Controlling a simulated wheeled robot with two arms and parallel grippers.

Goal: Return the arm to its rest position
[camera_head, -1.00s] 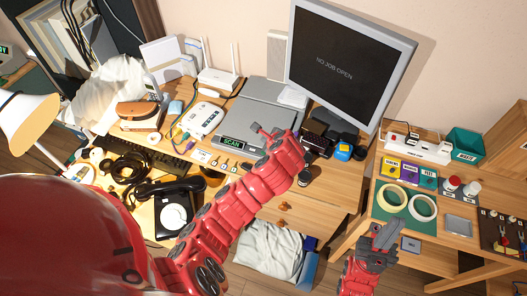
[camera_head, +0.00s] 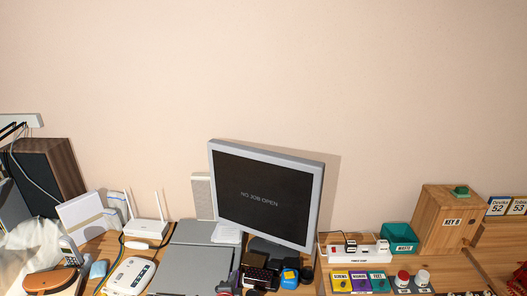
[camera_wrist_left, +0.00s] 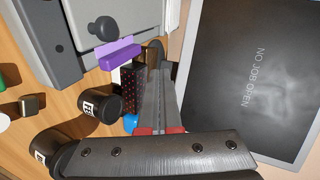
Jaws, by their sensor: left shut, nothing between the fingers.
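My left gripper (camera_wrist_left: 160,85) shows in the left wrist view with its grey fingers together and nothing between them. It points toward the desk items beside the monitor (camera_wrist_left: 255,80), and I cannot tell its exact distance from them. The rest of the left arm is out of frame. My right gripper is not in view.
A grey flat device (camera_head: 188,258), a white router (camera_head: 146,228) and a white box-like device (camera_head: 130,275) stand left of the monitor. A power strip (camera_head: 355,252), a teal bin (camera_head: 398,238) and a wooden box (camera_head: 446,218) stand right. Dark labelled cylinders (camera_wrist_left: 100,105) lie near the left gripper. The wall above is bare.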

